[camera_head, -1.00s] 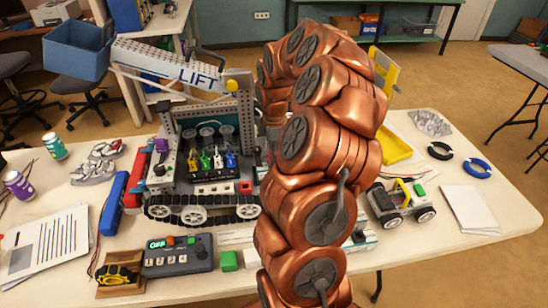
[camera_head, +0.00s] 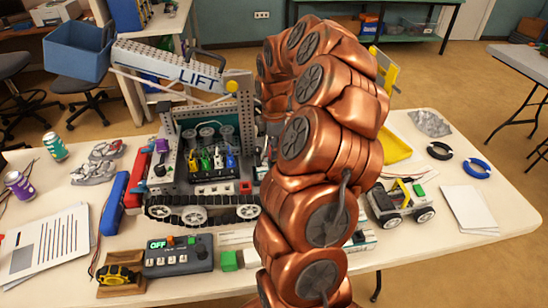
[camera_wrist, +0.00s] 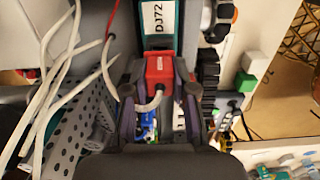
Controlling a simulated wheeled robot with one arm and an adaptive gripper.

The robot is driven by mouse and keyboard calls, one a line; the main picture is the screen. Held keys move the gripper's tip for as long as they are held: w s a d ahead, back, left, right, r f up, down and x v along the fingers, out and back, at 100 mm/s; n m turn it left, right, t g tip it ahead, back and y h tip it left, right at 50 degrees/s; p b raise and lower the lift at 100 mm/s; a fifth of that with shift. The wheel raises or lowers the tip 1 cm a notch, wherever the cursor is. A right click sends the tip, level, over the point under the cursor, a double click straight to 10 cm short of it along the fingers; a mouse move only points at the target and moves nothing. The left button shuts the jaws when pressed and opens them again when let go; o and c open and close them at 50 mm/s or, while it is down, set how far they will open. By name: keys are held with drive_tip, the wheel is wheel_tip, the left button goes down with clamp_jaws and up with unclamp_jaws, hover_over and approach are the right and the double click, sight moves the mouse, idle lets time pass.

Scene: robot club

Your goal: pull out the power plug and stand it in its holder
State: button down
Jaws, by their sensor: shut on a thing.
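In the wrist view, my gripper (camera_wrist: 159,88) is closed on a red plug (camera_wrist: 160,68) with a pale cable curving from it. The plug sits between the two fingers, beside a teal block labelled DJ72 (camera_wrist: 158,22). I cannot tell whether it is still seated in a socket. In the head view, my copper arm hides the gripper and plug. The tracked robot (camera_head: 205,170) with the LIFT arm stands on the table, left of my arm. I cannot make out the plug's holder for certain.
A control box (camera_head: 178,256) reading OFF and a wooden cradle (camera_head: 122,288) with a yellow-black item are at the table front. A small wheeled robot (camera_head: 398,203) stands right of my arm. Loose pale cables (camera_wrist: 75,80) hang left of my gripper. White paper (camera_head: 470,208) lies at right.

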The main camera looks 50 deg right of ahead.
drive_tip(key=shift+r+p, duration=0.35)
drive_tip(key=shift+r, duration=1.1)
drive_tip(key=shift+r, duration=0.9)
